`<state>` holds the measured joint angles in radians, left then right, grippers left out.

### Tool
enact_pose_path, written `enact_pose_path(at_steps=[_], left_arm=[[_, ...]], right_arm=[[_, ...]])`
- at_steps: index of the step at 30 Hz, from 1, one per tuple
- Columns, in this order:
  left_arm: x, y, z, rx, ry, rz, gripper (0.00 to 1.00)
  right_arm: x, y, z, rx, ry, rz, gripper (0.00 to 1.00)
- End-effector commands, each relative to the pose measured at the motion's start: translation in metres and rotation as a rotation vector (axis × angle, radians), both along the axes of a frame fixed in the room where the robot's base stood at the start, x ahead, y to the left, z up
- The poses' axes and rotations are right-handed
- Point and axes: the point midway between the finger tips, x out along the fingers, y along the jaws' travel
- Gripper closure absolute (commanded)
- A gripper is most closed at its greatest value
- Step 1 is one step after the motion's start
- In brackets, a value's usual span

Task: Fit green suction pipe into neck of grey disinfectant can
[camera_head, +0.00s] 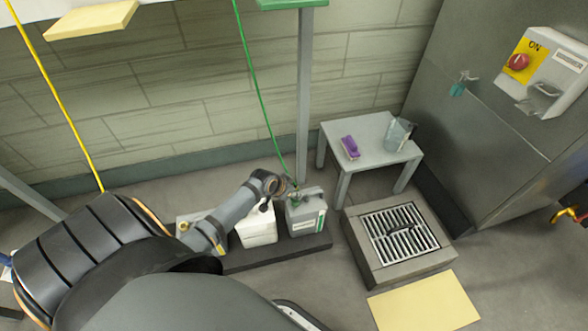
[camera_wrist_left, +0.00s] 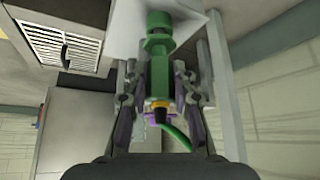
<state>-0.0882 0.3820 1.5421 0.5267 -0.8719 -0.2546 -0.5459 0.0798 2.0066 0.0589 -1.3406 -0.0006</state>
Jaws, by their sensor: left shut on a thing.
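The grey disinfectant can (camera_head: 308,219), with a green stripe on its label, stands at the right end of a low dark plinth in the head view. My left gripper (camera_head: 288,187) is just above its top. It is shut on the green suction pipe (camera_wrist_left: 157,62), whose green hose runs up toward the wall. In the left wrist view the pipe sits between the two fingers of the left gripper (camera_wrist_left: 158,92), its flanged end away from the palm. The neck is hidden, so I cannot tell whether the pipe tip is in it. My right gripper is not in view.
A white can (camera_head: 258,229) stands left of the grey can on the plinth (camera_head: 272,256). A grey post (camera_head: 303,110) rises behind. A small table (camera_head: 372,138) holds a purple brush (camera_head: 350,147) and a clear jug (camera_head: 398,135). A floor drain (camera_head: 403,233) lies to the right.

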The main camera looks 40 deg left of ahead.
Motion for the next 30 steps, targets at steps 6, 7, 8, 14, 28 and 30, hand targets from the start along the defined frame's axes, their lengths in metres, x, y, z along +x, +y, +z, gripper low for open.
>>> enact_pose_path(at_steps=[6,7,8,14,28,30], left_arm=[[0.0,0.0,-0.006,0.0,-0.001,0.0,1.0],[0.0,0.0,-0.007,0.0,-0.001,0.0,1.0],[0.0,0.0,-0.008,0.0,-0.001,0.0,1.0],[0.0,0.0,-0.013,-0.001,-0.001,0.001,1.0],[0.0,0.0,-0.012,0.0,0.001,0.0,0.48],[-0.001,0.001,-0.01,0.001,0.0,0.0,0.48]], right_arm=[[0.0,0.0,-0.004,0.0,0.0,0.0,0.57],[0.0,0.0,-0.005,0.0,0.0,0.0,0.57],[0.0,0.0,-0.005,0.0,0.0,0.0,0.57],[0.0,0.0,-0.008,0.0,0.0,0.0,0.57],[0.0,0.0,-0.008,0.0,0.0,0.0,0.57],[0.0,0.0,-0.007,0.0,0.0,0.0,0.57]])
